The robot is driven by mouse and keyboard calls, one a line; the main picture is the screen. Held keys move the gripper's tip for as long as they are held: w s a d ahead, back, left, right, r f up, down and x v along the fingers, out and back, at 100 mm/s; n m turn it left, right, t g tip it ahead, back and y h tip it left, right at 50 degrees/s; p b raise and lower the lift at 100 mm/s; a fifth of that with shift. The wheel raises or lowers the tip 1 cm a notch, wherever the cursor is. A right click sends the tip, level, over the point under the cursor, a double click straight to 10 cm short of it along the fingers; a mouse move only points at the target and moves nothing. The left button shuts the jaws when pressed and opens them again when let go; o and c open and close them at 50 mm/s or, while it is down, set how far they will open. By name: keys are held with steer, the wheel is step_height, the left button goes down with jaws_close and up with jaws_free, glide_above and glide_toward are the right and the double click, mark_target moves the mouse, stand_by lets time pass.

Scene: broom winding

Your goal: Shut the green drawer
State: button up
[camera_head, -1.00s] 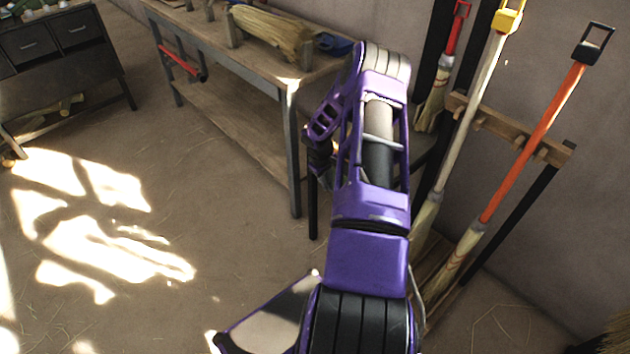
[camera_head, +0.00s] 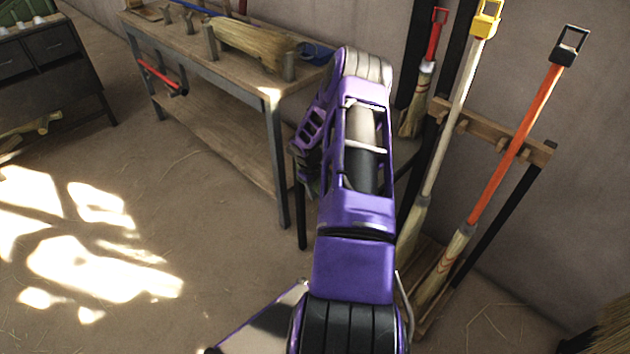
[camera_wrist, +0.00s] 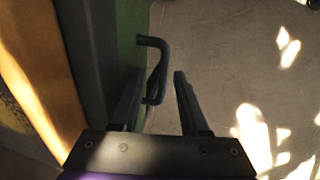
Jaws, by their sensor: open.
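In the wrist view a green panel (camera_wrist: 130,38), likely the green drawer's front, shows as a narrow strip seen nearly edge-on. A dark bent bar handle (camera_wrist: 153,68) stands out from it to the right. My gripper (camera_wrist: 157,85) is open, and the handle lies between its two fingers in this view. I cannot tell whether a finger touches it. In the head view my purple arm reaches forward over a small dark table beside the workbench, and it hides my gripper and the green drawer. How far the drawer is out cannot be seen.
A wooden workbench (camera_head: 200,120) bears a broom head (camera_head: 252,42) and has a red-handled tool at its front. A rack (camera_head: 500,133) with several brooms stands right. A dark drawer cabinet (camera_head: 52,70) is far left. The floor between is open.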

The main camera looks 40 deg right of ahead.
steer(key=a+r+p, duration=0.2)
steer(key=a+r, duration=0.1)
steer(key=r, duration=1.4)
steer(key=shift+s+a+p, duration=0.15)
steer(key=shift+p, duration=0.15)
